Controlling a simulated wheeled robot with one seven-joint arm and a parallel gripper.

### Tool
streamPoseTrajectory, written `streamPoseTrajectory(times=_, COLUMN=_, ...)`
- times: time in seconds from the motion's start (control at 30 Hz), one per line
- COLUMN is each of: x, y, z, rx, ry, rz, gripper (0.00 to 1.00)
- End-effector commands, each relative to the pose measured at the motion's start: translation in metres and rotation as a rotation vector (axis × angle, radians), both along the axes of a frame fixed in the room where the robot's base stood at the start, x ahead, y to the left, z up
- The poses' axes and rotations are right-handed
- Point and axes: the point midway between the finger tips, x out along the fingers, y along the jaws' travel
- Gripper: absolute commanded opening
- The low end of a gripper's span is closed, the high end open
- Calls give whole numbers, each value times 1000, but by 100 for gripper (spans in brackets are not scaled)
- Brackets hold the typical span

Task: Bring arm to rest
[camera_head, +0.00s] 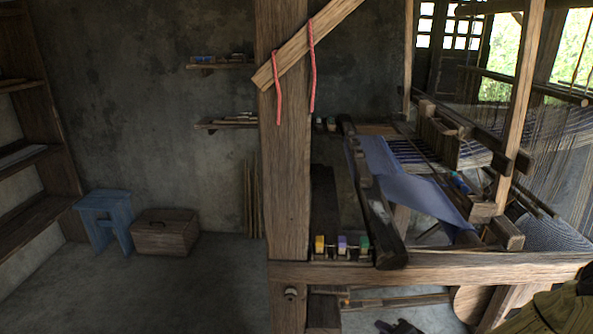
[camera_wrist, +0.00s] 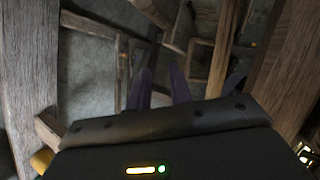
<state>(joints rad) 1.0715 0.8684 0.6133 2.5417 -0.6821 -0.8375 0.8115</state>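In the wrist view my gripper (camera_wrist: 161,88) shows as two dark, purplish fingers beyond the black wrist housing. The fingers stand apart with a gap between them, and I see nothing held. Wooden beams of the handloom frame surround it on both sides and ahead, with grey floor below. In the head view the wooden handloom (camera_head: 430,267) fills the right half, with blue cloth (camera_head: 405,188) stretched on it. A small dark shape at the bottom edge, below the front beam, may be part of my gripper; it is cut off and unclear.
A thick upright post (camera_head: 285,180) stands mid-view with red cords (camera_head: 312,70) on its diagonal brace. Several coloured spools (camera_head: 341,245) sit behind the front beam. A blue stool (camera_head: 104,220), a wooden box (camera_head: 165,232) and shelves (camera_head: 40,160) stand left. Floor at front left is clear.

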Motion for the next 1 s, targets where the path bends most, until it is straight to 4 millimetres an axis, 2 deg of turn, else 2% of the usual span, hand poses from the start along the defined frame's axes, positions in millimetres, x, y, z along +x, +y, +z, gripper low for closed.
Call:
streamPoseTrajectory(times=0.03, x=-3, y=7, z=-4, rx=-87, ry=48, rz=54, gripper=21)
streamPoseTrajectory(times=0.17, x=-15, y=15, z=-13, rx=-290, ry=169, rz=172, gripper=21)
streamPoseTrajectory(times=0.37, x=-34, y=21, z=-6, rx=-560, ry=317, rz=325, gripper=21)
streamPoseTrajectory(times=0.7, x=-71, y=40, z=45, rx=-857, ry=478, rz=535, gripper=21)
streamPoseTrajectory(times=1.0, x=-102, y=66, z=82, rx=-923, ry=521, rz=666, gripper=21)
